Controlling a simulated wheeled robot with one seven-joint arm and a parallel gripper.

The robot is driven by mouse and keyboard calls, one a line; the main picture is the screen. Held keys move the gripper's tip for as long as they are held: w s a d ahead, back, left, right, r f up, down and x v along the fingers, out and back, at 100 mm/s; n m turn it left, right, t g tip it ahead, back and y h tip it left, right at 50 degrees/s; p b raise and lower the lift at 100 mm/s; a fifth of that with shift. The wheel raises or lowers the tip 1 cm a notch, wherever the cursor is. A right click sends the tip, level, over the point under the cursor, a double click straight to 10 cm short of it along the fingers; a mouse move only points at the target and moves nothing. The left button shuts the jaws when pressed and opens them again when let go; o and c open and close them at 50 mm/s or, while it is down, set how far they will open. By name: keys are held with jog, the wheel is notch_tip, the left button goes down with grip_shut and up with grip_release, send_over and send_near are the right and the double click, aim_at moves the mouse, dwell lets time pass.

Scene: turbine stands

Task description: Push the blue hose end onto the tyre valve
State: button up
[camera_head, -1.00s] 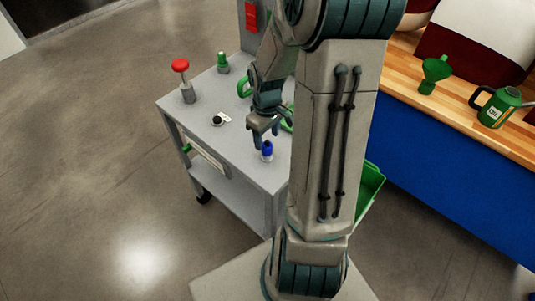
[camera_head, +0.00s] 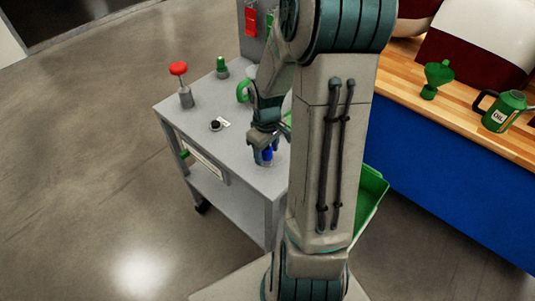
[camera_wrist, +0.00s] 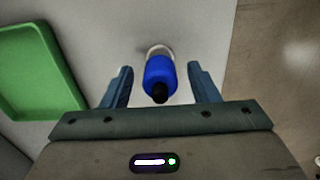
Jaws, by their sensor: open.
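The blue hose end (camera_head: 267,156) stands upright near the right front edge of the grey cart top. In the wrist view the blue hose end (camera_wrist: 160,72) has a black tip towards the camera and a pale base on the surface. My gripper (camera_wrist: 161,84) is open, with one finger on each side of it and a gap on both sides. In the head view my gripper (camera_head: 264,147) is low over it and partly hides it. A small black round fitting (camera_head: 215,125) beside a white label sits on the cart top; I cannot tell whether it is the tyre valve.
The cart top (camera_head: 185,120) also bears a red-topped post (camera_head: 180,84) and a green-topped piece (camera_head: 222,68). A wooden bench with a green funnel (camera_head: 437,78) and an oil can (camera_head: 504,112) stands right.

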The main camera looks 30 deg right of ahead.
aim_at(267, 149)
grip_shut()
jog(key=shift+r, duration=0.1)
jog(key=shift+r+p, duration=0.35)
jog(key=shift+p, duration=0.05)
jog(key=shift+r, duration=0.2)
jog(key=shift+r+p, duration=1.4)
jog(key=shift+r, duration=0.05)
